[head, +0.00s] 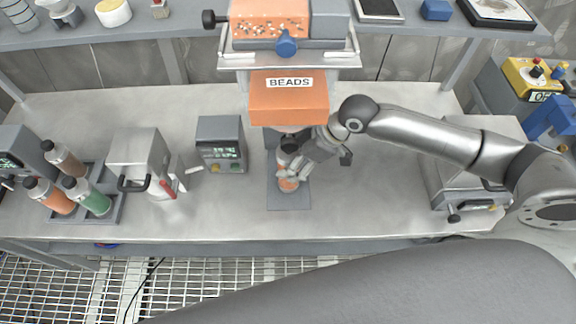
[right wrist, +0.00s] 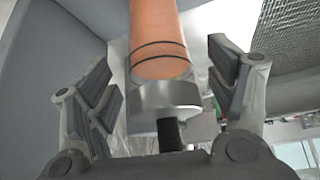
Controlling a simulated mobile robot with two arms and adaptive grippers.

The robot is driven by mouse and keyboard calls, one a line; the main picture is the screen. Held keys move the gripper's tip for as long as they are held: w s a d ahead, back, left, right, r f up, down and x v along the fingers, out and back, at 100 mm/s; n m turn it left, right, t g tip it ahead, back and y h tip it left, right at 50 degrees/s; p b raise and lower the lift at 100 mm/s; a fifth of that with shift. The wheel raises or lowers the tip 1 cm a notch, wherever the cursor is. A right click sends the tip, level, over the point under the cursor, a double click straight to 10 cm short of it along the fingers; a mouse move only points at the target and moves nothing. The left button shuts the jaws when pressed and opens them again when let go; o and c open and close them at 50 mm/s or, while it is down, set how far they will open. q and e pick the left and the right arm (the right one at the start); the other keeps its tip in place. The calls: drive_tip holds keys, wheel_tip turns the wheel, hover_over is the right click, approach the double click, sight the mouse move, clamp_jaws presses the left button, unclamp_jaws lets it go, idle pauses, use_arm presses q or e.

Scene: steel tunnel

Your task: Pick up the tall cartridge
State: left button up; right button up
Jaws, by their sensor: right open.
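An orange cartridge (head: 288,184) with a dark top stands on the grey plate under the dispenser marked BEADS, partly hidden by my right gripper (head: 295,168). In the right wrist view the cartridge (right wrist: 158,35) shows an orange body with dark rings, a grey collar and a black tip. It lies between the two open fingers of my right gripper (right wrist: 165,75), with a visible gap on both sides. My left gripper is not in view.
The BEADS dispenser (head: 290,97) overhangs the cartridge closely. A rack (head: 115,212) at the left holds brown, orange and green cartridges. A press-like device (head: 140,160) and a display box (head: 220,142) stand between. The bench front is clear.

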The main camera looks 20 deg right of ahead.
drive_tip(key=shift+f, duration=0.1)
drive_tip(key=shift+c, duration=0.4)
clamp_jaws()
drive_tip(key=shift+d, duration=0.15)
